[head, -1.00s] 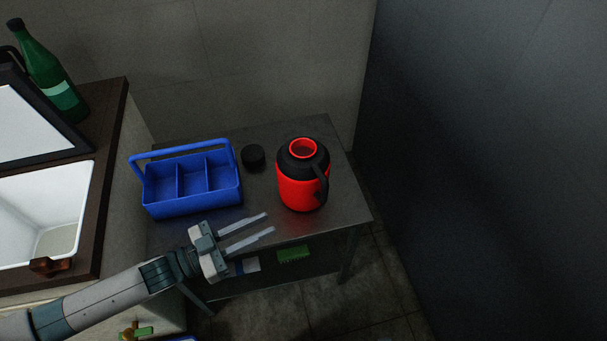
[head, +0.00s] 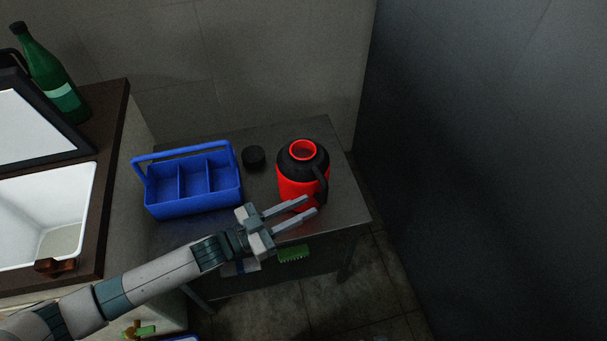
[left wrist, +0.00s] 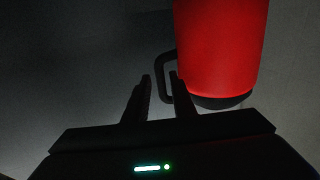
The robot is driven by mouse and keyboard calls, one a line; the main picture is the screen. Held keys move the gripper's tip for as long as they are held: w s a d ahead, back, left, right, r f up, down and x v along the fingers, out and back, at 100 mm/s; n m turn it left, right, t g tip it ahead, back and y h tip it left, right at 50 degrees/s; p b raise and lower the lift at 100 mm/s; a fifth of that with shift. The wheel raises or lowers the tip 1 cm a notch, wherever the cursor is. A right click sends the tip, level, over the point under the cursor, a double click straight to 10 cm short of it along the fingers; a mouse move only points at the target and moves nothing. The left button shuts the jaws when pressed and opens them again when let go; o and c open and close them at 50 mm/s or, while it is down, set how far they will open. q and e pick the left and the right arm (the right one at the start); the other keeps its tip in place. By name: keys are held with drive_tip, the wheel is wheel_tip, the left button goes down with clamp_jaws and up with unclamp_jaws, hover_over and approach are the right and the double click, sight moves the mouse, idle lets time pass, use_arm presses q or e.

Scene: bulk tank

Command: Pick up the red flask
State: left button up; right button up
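The red flask (head: 293,185) stands upright on a metal table, with a black shoulder, an open red-rimmed top and a black handle (head: 322,182) on its right side. My left gripper (head: 310,206) is open and empty, its fingers in front of the flask's lower part and below the handle. In the left wrist view the flask (left wrist: 220,45) fills the upper right, and its handle (left wrist: 159,75) shows beyond the gap between the two fingertips (left wrist: 160,77). I cannot tell whether a finger touches it. My right gripper is not in view.
A blue compartment caddy (head: 192,203) and a small black cap (head: 253,156) are on the metal table (head: 345,209). A dark wall (head: 470,150) rises to the right. At left are a sink (head: 45,200) and a green bottle (head: 55,80).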

sight(320, 200)
use_arm(q)
drive_tip(key=shift+w+d, duration=0.2)
drive_tip(key=shift+d, duration=0.1)
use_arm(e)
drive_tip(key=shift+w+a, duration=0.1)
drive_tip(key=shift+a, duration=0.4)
use_arm(q)
drive_tip(key=x, duration=0.4)
drive_tip(key=shift+w+d+p, duration=0.2)
drive_tip(key=shift+d+p, duration=0.1)
drive_tip(key=shift+w+d, duration=0.25)
drive_tip(key=shift+d, duration=0.2)
clamp_jaws()
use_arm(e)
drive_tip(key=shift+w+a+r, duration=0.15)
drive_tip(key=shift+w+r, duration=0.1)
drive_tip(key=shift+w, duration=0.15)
